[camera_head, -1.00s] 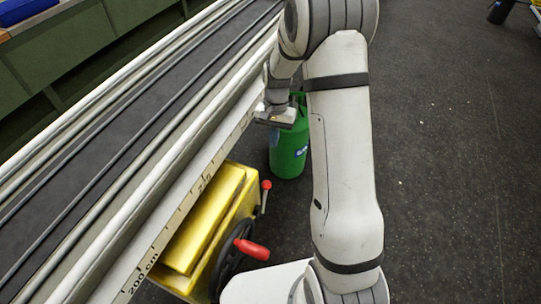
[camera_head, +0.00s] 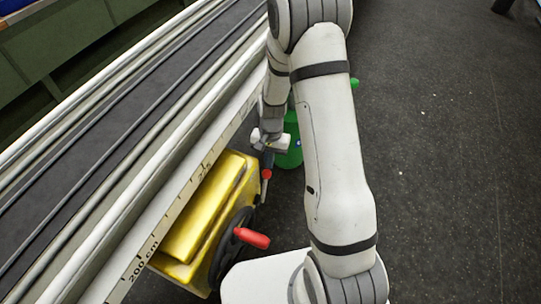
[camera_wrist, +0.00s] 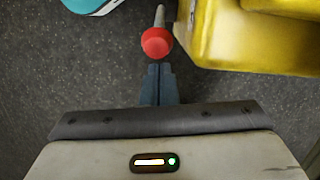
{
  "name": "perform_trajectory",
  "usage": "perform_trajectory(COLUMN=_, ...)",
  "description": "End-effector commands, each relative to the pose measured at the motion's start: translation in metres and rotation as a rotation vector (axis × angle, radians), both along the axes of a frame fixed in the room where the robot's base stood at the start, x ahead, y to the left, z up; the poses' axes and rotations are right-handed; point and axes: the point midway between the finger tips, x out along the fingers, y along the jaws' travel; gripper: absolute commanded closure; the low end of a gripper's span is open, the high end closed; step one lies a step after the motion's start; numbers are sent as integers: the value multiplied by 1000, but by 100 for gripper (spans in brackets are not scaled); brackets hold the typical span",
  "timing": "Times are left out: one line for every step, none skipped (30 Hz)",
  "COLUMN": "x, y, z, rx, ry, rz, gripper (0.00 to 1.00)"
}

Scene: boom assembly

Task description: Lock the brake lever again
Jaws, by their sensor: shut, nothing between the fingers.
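The brake lever is a thin rod with a red ball knob (camera_head: 266,174), standing at the side of the yellow housing (camera_head: 205,215) under the boom. In the wrist view the red knob (camera_wrist: 157,42) is just beyond my fingertips, with its grey rod behind it. My gripper (camera_head: 268,158) is above the knob in the head view. In the wrist view my gripper's fingers (camera_wrist: 158,68) are shut together and empty, pointing at the knob. I cannot tell whether they touch it.
A black handwheel with a red handle (camera_head: 252,238) sits on the housing near the lever. A green gas bottle (camera_head: 292,150) stands behind my wrist. The long boom (camera_head: 130,130) with a centimetre scale runs along the left. The dark floor (camera_head: 450,150) at right is clear.

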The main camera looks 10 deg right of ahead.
Motion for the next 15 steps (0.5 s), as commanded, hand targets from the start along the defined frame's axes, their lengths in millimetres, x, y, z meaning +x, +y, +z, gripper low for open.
perform_trajectory(x=0, y=0, z=0, rx=0, ry=0, rz=0, gripper=100)
perform_trajectory(x=0, y=0, z=0, rx=0, ry=0, rz=0, gripper=100)
perform_trajectory(x=0, y=0, z=0, rx=0, ry=0, rz=0, gripper=100)
perform_trajectory(x=0, y=0, z=0, rx=0, ry=0, rz=-1, gripper=100)
perform_trajectory(x=0, y=0, z=0, rx=0, ry=0, rz=-1, gripper=100)
perform_trajectory(x=0, y=0, z=0, rx=0, ry=0, rz=-1, gripper=100)
perform_trajectory(x=-1, y=1, z=1, rx=0, ry=0, rz=-1, gripper=100)
perform_trajectory(x=-4, y=3, z=3, rx=0, ry=0, rz=0, gripper=100)
perform_trajectory(x=-8, y=6, z=6, rx=0, ry=-1, rz=1, gripper=100)
perform_trajectory(x=-12, y=9, z=9, rx=0, ry=-1, rz=1, gripper=100)
perform_trajectory(x=-17, y=12, z=11, rx=0, ry=0, rz=2, gripper=100)
perform_trajectory(x=-23, y=17, z=13, rx=0, ry=0, rz=2, gripper=100)
perform_trajectory(x=-28, y=20, z=15, rx=1, ry=1, rz=1, gripper=100)
perform_trajectory(x=-32, y=23, z=15, rx=1, ry=1, rz=1, gripper=100)
perform_trajectory(x=-37, y=27, z=16, rx=0, ry=0, rz=2, gripper=100)
